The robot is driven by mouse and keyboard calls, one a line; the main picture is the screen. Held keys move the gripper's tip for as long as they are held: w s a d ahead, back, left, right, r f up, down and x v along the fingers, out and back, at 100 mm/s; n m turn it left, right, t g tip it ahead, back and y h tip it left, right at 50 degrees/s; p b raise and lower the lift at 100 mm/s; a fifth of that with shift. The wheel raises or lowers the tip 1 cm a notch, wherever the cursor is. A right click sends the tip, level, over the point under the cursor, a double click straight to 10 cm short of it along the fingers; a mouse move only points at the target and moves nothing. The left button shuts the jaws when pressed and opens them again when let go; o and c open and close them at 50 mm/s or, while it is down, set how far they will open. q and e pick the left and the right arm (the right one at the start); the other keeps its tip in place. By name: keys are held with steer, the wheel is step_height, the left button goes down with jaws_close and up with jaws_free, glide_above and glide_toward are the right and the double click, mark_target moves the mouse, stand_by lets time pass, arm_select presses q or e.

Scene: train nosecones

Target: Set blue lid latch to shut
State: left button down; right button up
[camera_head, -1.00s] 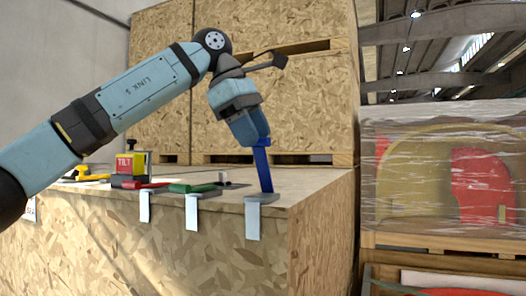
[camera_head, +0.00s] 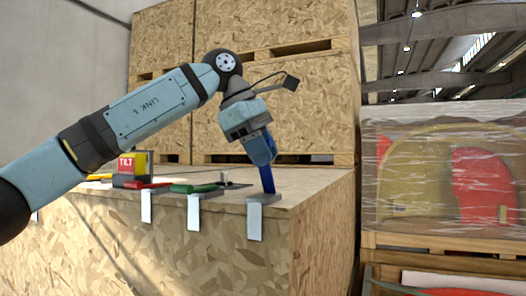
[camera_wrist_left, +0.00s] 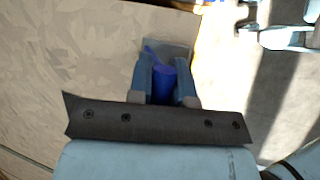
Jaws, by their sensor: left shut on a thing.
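The blue lid latch (camera_head: 267,180) stands roughly upright from its grey base at the right front corner of the crate lid (camera_head: 310,185). A pale metal strip (camera_head: 254,221) hangs from that base down the crate's front. My left gripper (camera_head: 270,160) is shut on the blue latch from above. In the left wrist view the blue latch (camera_wrist_left: 164,82) sits between the two fingers (camera_wrist_left: 163,85); the palm hides part of it. My right gripper is in neither view.
A green latch (camera_head: 194,188) and a red latch (camera_head: 143,184) lie low along the same edge, left of the blue one. A yellow-red TILT box (camera_head: 130,164) stands behind them. Stacked wooden crates (camera_head: 275,110) rise behind. A wrapped pallet (camera_head: 440,180) stands at right.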

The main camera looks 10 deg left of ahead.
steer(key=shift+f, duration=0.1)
arm_select(q)
steer(key=s+f+t+b, duration=0.1)
steer(key=b, duration=0.2)
steer(key=s+f+t+h+b, duration=0.1)
steer(key=t+b, duration=0.1)
steer(key=b, duration=0.1)
steer(key=shift+s+a+f+m+b, duration=0.1)
steer(key=shift+a+f+m+b, duration=0.1)
steer(key=shift+a+m+b, duration=0.2)
steer(key=t+b, duration=0.1)
steer(key=b, duration=0.1)
steer(key=s+f+t+h+b, duration=0.1)
steer(key=t+b, duration=0.1)
steer(key=shift+s+a+m+h, duration=0.2)
steer(key=shift+m+h, duration=0.1)
steer(key=shift+m, duration=0.1)
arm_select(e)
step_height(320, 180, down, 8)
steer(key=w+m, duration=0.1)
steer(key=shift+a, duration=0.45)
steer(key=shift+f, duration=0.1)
